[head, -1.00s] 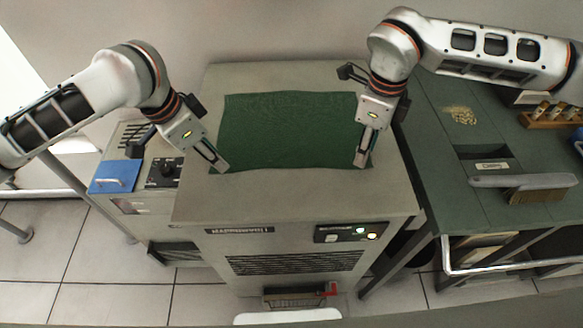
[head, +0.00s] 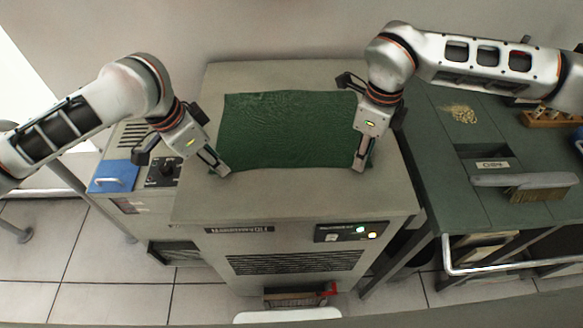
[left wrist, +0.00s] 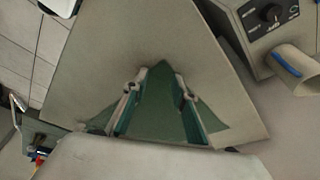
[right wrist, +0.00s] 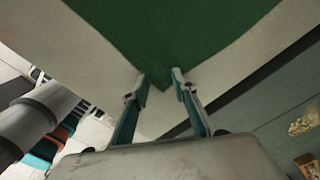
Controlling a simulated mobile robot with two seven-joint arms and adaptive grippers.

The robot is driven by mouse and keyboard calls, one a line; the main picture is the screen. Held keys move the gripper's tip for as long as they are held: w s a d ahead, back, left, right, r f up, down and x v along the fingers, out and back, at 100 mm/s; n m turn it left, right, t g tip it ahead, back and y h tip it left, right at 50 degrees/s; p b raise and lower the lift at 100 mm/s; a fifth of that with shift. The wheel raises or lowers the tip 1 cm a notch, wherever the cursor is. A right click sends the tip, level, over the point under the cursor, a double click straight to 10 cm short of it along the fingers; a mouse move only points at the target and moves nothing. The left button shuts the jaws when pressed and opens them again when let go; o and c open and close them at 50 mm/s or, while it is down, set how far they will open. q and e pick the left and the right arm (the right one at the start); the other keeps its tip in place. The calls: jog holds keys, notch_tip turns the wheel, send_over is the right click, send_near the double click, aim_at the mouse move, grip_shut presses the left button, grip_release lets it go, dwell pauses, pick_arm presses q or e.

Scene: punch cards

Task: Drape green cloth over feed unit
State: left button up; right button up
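The green cloth (head: 285,130) lies spread on the flat top of the beige cabinet (head: 290,200). My left gripper (head: 222,171) is at the cloth's near left corner. In the left wrist view the cloth corner (left wrist: 160,100) points up between the two parted fingers (left wrist: 160,92). My right gripper (head: 359,166) is at the near right corner. In the right wrist view that corner (right wrist: 155,80) lies between the parted fingertips (right wrist: 160,84). I see neither gripper clamped on cloth. No label in view reads as feed unit.
A dark green table (head: 440,150) on the right holds a brush (head: 535,190) and a wooden rack (head: 545,117). A wall is behind the cabinet.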

pick_arm(q)
jog(key=shift+f, duration=0.2)
jog(key=c, duration=0.6)
pick_arm(e)
jog(key=shift+f, duration=0.2)
jog(key=c, duration=0.6)
pick_arm(q)
grip_shut()
pick_arm(e)
grip_shut()
jog(key=shift+s+f, duration=0.1)
jog(key=shift+s, duration=0.05)
